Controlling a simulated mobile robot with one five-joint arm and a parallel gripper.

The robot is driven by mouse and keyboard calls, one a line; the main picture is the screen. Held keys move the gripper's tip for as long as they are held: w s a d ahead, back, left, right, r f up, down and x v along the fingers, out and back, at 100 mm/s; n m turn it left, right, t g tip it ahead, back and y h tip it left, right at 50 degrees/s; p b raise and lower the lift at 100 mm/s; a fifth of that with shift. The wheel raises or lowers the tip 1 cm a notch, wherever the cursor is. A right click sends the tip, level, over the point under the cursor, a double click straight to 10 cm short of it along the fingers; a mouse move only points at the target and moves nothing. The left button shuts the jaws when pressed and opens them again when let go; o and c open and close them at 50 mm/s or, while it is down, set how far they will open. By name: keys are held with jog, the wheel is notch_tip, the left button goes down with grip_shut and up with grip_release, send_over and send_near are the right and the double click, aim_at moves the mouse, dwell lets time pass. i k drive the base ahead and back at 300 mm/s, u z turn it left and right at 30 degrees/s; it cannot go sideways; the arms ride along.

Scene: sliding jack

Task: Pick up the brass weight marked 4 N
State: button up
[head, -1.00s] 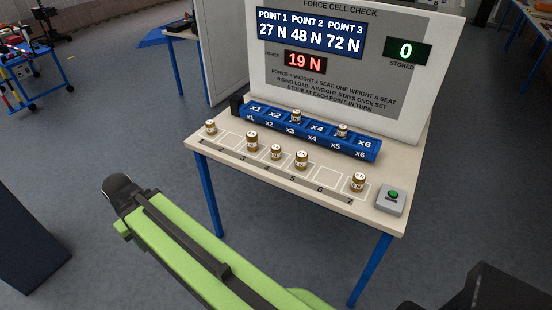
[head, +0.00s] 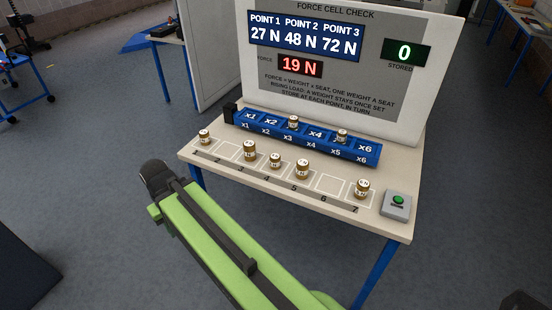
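Brass weights stand upright on the pale table (head: 230,172): at place 1 (head: 204,137), place 3 (head: 249,151), place 4 (head: 275,161), place 5 (head: 302,169) and place 7 (head: 361,188). Two more brass weights sit on the blue rail, around x3 (head: 292,122) and x5 (head: 342,135). Their markings are too small to read, so I cannot tell which one is 4 N. My green arm link reaches up from the bottom to a dark end, in front of the table's left side. No gripper fingers show.
The blue rail (head: 253,129) has seats x1 to x6. Places 2 and 6 are empty. A grey box with a green button (head: 397,204) stands at the right. The board (head: 350,79) behind reads force 19 N, stored 0, points 27, 48 and 72 N.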

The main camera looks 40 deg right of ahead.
aim_at(275, 158)
jog(key=i, duration=0.85)
jog(key=u, duration=0.05)
